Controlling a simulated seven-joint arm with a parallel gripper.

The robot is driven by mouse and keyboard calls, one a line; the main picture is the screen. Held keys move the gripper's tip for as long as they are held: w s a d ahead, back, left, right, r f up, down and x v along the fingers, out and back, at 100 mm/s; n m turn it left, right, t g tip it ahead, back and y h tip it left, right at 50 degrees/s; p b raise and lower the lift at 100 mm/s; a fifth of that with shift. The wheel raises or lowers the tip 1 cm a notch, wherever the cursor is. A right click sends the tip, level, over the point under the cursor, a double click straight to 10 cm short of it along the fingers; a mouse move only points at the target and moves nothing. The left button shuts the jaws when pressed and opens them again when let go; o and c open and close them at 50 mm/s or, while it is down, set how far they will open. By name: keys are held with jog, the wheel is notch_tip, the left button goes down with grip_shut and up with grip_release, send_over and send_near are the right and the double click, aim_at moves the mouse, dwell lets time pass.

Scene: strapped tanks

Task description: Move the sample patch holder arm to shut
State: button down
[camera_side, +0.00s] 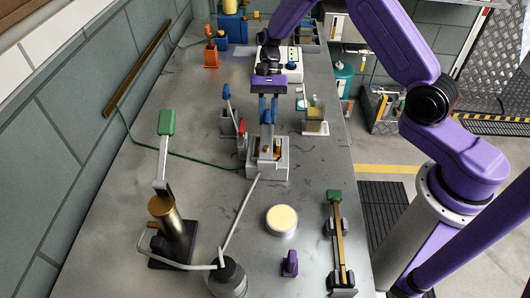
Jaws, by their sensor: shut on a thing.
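My gripper (268,118) points down at the centre of the bench, over a grey metal fixture (268,172) with small brass parts. Its fingers are shut on the upper end of a narrow upright piece rising from this fixture, which looks like the sample patch holder arm (267,144). The fingers hide most of the held end. The piece looks near upright; its exact angle is hard to tell.
Close to the left stand red- and blue-handled levers (227,96). A green-handled lever (166,125) on a brass cylinder is front left. A round pale-topped disc (282,220), a purple knob (289,263) and a green-ended brass bar (338,235) are in front. A clear container (314,116) is right.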

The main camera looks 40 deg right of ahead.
aim_at(268, 122)
jog(key=shift+f, duration=0.1)
jog(key=shift+f, duration=1.45)
jog(key=c, duration=1.4)
grip_release()
jog(key=shift+f, duration=0.15)
jog(key=o, duration=0.5)
jog(key=shift+w+d, duration=0.1)
jog(key=shift+v, duration=3.55)
